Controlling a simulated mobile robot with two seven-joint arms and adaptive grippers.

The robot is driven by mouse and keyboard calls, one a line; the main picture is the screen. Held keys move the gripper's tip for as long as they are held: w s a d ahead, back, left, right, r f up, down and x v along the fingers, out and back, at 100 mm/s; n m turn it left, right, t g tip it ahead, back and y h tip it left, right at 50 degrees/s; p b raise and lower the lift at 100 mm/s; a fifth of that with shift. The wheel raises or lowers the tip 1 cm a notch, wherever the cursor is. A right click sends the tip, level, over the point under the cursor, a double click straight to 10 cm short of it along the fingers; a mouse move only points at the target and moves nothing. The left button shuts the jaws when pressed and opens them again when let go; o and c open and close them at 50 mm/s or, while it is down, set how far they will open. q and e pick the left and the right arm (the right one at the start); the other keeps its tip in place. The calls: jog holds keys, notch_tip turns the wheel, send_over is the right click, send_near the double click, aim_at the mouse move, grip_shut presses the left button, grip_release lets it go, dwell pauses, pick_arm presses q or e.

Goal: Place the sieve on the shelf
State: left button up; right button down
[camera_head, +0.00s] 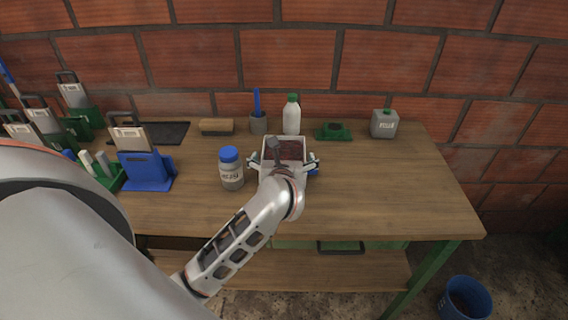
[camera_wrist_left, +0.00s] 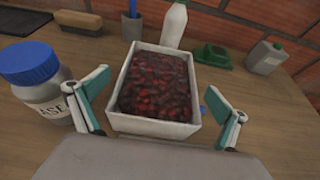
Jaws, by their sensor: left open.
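No thing that I can clearly name as the sieve shows. My left gripper (camera_head: 283,162) is open over the workbench, with its fingers on either side of a white rectangular container (camera_wrist_left: 123,122) full of dark red fruit. In the left wrist view the gripper (camera_wrist_left: 157,85) has its fingers spread at the container's near left and right sides, with a gap at each side. The container also shows beyond the wrist in the head view (camera_head: 296,146). A lower wooden shelf (camera_head: 285,268) runs under the bench top. My right gripper is not in view.
A blue-lidded jar (camera_head: 231,170) stands close left of my gripper. A white bottle (camera_head: 291,117), a green object (camera_head: 333,131) and a grey canister (camera_head: 384,124) stand along the back. A blue holder (camera_head: 146,171) is at left. The bench's right part is clear. A blue bucket (camera_head: 466,299) stands on the floor.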

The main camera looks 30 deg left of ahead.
aim_at(284, 152)
pick_arm(q)
jog(key=x, duration=0.4)
jog(key=shift+w+f, duration=0.1)
jog(key=shift+w, duration=0.1)
jog(key=c, duration=1.2)
jog(key=shift+c, duration=0.6)
